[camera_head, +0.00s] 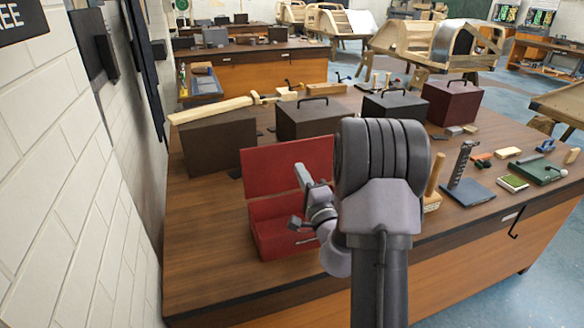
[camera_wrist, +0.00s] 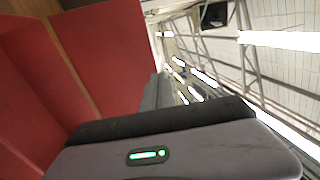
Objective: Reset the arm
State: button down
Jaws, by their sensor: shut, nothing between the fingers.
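My gripper (camera_head: 299,167) is shut and empty, pointing up in front of the open red toolbox (camera_head: 286,228) in the head view. Its grey fingers (camera_wrist: 157,92) also show in the wrist view, pointing toward the ceiling. My arm bends from the middle of the head view down to the left, so its wrist sits over the right part of the toolbox and hides some of it. The toolbox lid (camera_head: 280,163) stands raised behind the box. The red lid also fills the left of the wrist view (camera_wrist: 105,50). I cannot tell whether the wrist touches the box.
The wooden workbench (camera_head: 205,262) is clear at its front left. Dark toolboxes (camera_head: 310,120) stand along its back, beside a dark red one (camera_head: 452,102). Several small tools and a metal stand (camera_head: 463,165) lie to the right. A white brick wall (camera_head: 70,200) runs along the left.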

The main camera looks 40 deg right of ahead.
jog(key=s+a+r+n+g+y+b, duration=0.15)
jog(key=s+a+n+g+y, duration=0.35)
jog(key=a, duration=0.6)
jog(key=s+a+r+n+y, duration=0.1)
jog(key=a+r+n+y, duration=0.2)
jog(key=a+y, duration=0.6)
jog(key=s+a+r+n+g+y, duration=0.2)
jog(key=s+a+n+g+y, duration=0.15)
jog(key=a, duration=0.95)
jog(key=s+a+f+n+g+h, duration=0.1)
jog(key=s+a+f+n+g, duration=0.1)
jog(key=s+g, duration=0.15)
jog(key=s+a+f+n+g+h+b, duration=0.1)
jog(key=s+a+f+g, duration=0.1)
jog(key=s, duration=0.3)
jog(key=s+a+f+n+g+h, duration=0.1)
jog(key=s+a+f+n+g, duration=0.15)
jog(key=s, duration=0.25)
jog(key=s+d+t+h, duration=0.2)
jog(key=s+d+h, duration=0.1)
jog(key=d+h, duration=0.4)
jog(key=shift+s+d+f+b, duration=0.35)
jog(key=shift+d+f+b, duration=0.1)
jog(key=shift+d, duration=0.7)
